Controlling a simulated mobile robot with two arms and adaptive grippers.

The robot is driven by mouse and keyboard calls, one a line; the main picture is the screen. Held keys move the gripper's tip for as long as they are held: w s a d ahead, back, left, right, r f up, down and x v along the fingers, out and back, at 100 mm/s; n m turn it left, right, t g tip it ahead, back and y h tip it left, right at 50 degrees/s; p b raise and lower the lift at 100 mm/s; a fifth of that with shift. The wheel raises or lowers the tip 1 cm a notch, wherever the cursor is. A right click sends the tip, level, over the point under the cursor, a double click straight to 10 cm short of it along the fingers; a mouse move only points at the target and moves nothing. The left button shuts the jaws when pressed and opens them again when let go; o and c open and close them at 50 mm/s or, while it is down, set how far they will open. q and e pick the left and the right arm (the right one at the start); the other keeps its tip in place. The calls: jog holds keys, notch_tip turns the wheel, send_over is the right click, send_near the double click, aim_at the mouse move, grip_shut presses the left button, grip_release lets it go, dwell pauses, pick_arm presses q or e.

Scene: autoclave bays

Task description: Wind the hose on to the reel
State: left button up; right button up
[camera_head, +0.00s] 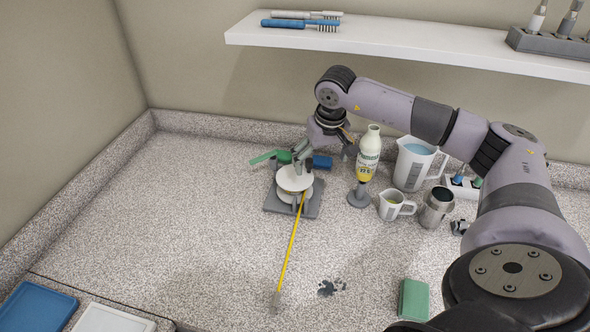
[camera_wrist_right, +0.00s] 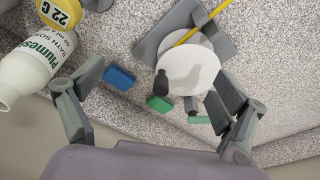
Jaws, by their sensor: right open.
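The reel (camera_head: 295,178) has a white disc and stands on a grey base plate (camera_head: 274,203) near the back of the counter. In the right wrist view its disc (camera_wrist_right: 195,65) carries a dark upright knob (camera_wrist_right: 161,83) near the rim. The yellow hose (camera_head: 291,248) runs from the reel toward the front, nearly straight, ending at a small grey piece (camera_head: 276,299). My right gripper (camera_head: 321,152) is above and just behind the reel. Its fingers are apart with nothing between them in the right wrist view (camera_wrist_right: 155,105). My left gripper is not in view.

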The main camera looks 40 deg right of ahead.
jog(key=p+v, duration=0.2)
jog(key=v, duration=0.1)
jog(key=w+p+v, duration=0.1)
jog(key=v, duration=0.1)
jog(key=shift+d+r, duration=0.1)
jog(key=shift+r, duration=0.05)
jog(key=shift+s, duration=0.1)
dwell(0.4)
